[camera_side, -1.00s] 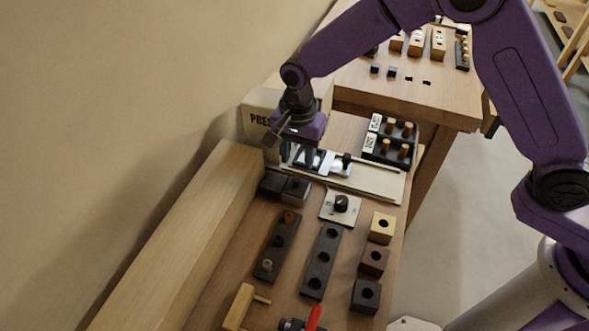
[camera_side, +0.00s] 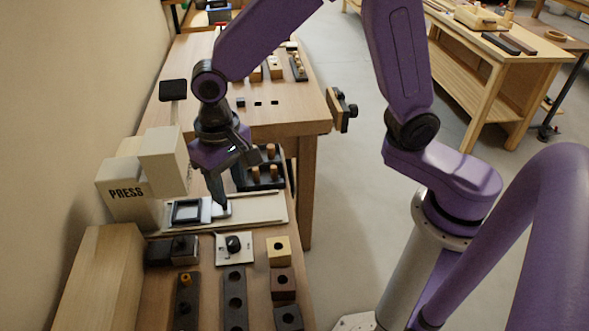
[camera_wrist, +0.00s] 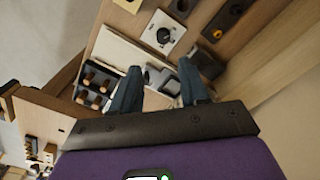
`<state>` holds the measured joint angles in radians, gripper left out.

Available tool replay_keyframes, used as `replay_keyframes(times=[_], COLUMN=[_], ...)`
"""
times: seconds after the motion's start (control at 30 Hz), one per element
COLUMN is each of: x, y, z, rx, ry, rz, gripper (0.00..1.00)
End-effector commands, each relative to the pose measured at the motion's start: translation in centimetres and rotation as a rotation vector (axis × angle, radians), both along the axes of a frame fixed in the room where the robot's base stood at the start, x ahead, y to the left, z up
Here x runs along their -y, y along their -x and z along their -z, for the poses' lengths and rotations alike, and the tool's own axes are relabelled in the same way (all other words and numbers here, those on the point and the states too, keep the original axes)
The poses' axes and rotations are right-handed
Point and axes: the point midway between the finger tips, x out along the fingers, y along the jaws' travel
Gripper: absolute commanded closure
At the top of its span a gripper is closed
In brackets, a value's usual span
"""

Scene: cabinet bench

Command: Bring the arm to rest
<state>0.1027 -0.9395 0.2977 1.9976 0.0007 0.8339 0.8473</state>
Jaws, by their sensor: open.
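My gripper (camera_side: 219,192) hangs over the press bench, fingers pointing down and apart with nothing between them. In the side view its fingertips are close to the grey and white sliding piece (camera_side: 190,212) in front of the press (camera_side: 140,185); I cannot tell whether they touch it. In the wrist view the open fingers (camera_wrist: 158,88) frame the light plate (camera_wrist: 125,52) and part of the grey piece (camera_wrist: 160,78). My arm is bent above the bench.
A black rack with wooden pegs (camera_side: 262,170) stands behind the plate. A knob on a white plate (camera_side: 234,246), dark hole blocks (camera_side: 235,300) and small cubes (camera_side: 279,252) lie in front. Floor to the right (camera_side: 350,215) is clear.

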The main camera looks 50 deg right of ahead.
Motion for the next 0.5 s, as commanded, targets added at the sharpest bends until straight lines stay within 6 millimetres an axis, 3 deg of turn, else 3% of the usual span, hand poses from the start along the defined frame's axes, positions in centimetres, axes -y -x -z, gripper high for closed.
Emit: replay_keyframes(times=[0.2, 0.5], x=[4.7, 11.4], y=[5.0, 12.2], z=[-2.1, -3.7], rx=[0.008, 0.017], ry=[-0.004, -0.005], rz=[-0.296, -0.704], gripper=[0.56, 0.56])
